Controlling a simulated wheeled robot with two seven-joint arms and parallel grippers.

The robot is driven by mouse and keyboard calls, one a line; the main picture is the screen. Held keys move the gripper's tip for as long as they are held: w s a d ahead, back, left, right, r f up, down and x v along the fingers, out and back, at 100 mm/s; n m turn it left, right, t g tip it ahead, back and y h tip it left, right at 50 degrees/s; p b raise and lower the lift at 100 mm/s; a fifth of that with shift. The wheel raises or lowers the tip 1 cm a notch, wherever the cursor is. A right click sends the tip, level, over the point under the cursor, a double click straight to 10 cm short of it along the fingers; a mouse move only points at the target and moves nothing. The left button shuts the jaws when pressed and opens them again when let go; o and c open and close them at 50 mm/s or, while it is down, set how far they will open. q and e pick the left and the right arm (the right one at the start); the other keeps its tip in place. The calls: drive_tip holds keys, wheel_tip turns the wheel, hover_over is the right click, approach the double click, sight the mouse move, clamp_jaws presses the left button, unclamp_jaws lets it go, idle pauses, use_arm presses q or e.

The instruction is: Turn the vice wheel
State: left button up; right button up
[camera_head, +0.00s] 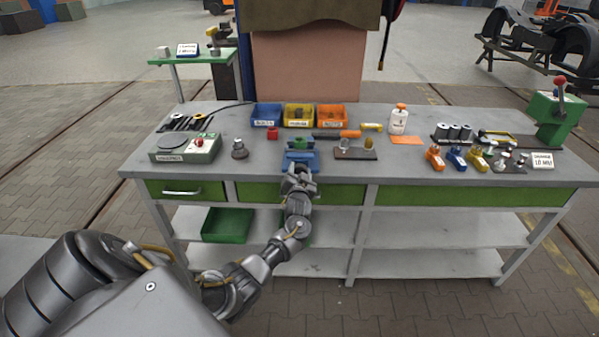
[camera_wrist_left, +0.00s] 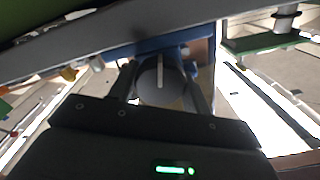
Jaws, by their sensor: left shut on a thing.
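The blue vice (camera_head: 300,157) stands at the front edge of the workbench, near its middle, with a green part (camera_head: 300,143) at its top. My left gripper (camera_head: 298,181) is at the vice's front, at the bench edge, and hides the wheel in the head view. In the left wrist view the vice wheel (camera_wrist_left: 160,84) is a grey disc with a pale stripe. It sits between the two fingers of my left gripper (camera_wrist_left: 162,85), which are shut on it. The blue vice body (camera_wrist_left: 170,44) shows behind the wheel. My right gripper is not in view.
On the grey workbench (camera_head: 230,170), a green-grey control box (camera_head: 185,149) and a grey knobbed part (camera_head: 239,149) stand left of the vice. A fixture plate (camera_head: 356,154) lies to its right. Blue, yellow and orange bins (camera_head: 331,116) stand behind. Green drawers run below the bench top.

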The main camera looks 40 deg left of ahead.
use_arm(q)
drive_tip(key=o, duration=0.7)
drive_tip(key=shift+f, duration=0.1)
drive_tip(key=b+v, duration=0.1)
drive_tip(key=v, duration=1)
drive_tip(key=shift+a, duration=0.1)
